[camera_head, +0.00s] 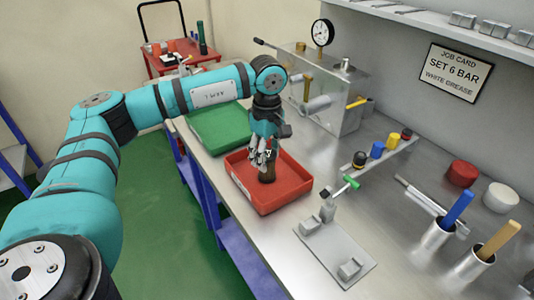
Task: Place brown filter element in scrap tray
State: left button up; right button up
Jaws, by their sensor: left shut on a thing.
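My left gripper (262,158) points down over the red tray (285,199) and is shut on the brown filter element (267,174). The brown filter element is a small dark brown cylinder, held upright inside the tray's outline. Its lower end looks close to the tray floor; I cannot tell whether it touches. The fingers hide its upper part. I cannot tell from a label whether the red tray is the scrap tray. My right gripper is not in view.
A green tray (218,128) lies behind the red one.

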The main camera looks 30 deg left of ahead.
pick_arm(q)
jog(key=shift+f, duration=0.1)
jog(key=o, duration=0.7)
jog(key=shift+f, duration=0.1)
jog(key=o, duration=0.5)
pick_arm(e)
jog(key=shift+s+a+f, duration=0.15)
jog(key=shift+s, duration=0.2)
